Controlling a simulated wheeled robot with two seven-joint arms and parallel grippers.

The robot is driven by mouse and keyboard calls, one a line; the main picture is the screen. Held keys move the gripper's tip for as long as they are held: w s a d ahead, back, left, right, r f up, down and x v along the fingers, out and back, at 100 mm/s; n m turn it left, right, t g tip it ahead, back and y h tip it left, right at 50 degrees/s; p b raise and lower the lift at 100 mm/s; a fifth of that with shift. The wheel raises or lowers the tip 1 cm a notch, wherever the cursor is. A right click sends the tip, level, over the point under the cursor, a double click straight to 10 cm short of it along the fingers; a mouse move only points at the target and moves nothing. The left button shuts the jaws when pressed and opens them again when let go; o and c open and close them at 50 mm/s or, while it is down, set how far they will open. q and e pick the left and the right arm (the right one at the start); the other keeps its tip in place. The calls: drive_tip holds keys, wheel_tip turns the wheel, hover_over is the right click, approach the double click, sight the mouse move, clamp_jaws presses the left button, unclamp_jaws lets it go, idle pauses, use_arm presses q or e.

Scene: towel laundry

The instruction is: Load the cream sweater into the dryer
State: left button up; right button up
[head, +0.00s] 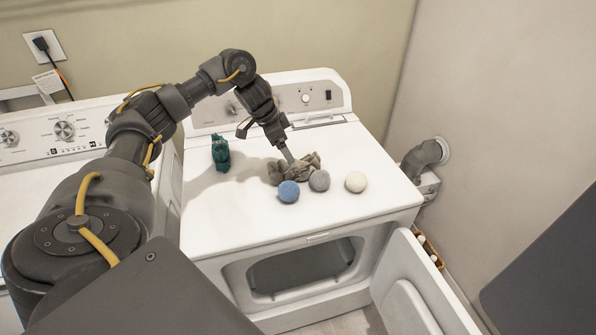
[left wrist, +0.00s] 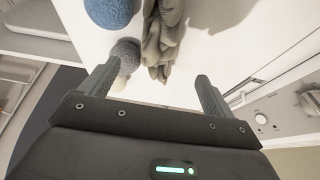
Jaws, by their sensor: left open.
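The cream sweater (head: 307,172) looks like a crumpled beige-grey heap of cloth on top of the dryer (head: 225,225). My left gripper (head: 289,158) reaches down to the heap from above. In the left wrist view the gripper (left wrist: 158,70) is open. The lower end of the sweater (left wrist: 164,35) shows between the two fingertips, and the fingers are not closed on it. The dryer door (head: 412,285) stands open to the right, and the drum opening (head: 305,270) looks dark and empty. My right gripper is not in view.
A blue ball (head: 289,191), a grey ball (head: 319,181) and a white ball (head: 356,181) sit in front of and right of the sweater. A teal object (head: 220,152) stands to the left. A washer (head: 60,160) adjoins on the left; a wall is at right.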

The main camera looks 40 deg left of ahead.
sight(296, 165)
use_arm(q)
drive_tip(key=x, duration=0.3)
drive_tip(key=shift+s+f, duration=0.1)
drive_tip(key=shift+f, duration=0.35)
drive_tip(key=shift+w+d+f, duration=0.1)
drive_tip(key=shift+w+f, duration=0.2)
drive_tip(key=shift+f, duration=0.05)
drive_tip(key=shift+d+f+p, duration=0.2)
drive_tip(key=shift+f+p, duration=0.05)
drive_tip(key=shift+p, duration=0.1)
drive_tip(key=p+x, duration=0.1)
drive_tip(key=x, duration=0.2)
drive_tip(key=shift+w+f, duration=0.1)
drive_tip(key=shift+f, duration=0.3)
drive_tip(key=shift+w+f, duration=0.15)
drive_tip(key=shift+f, duration=0.2)
drive_tip(key=shift+c, duration=0.2)
drive_tip(key=c, duration=1.4)
drive_tip(key=shift+r, duration=0.15)
drive_tip(key=shift+c, duration=1)
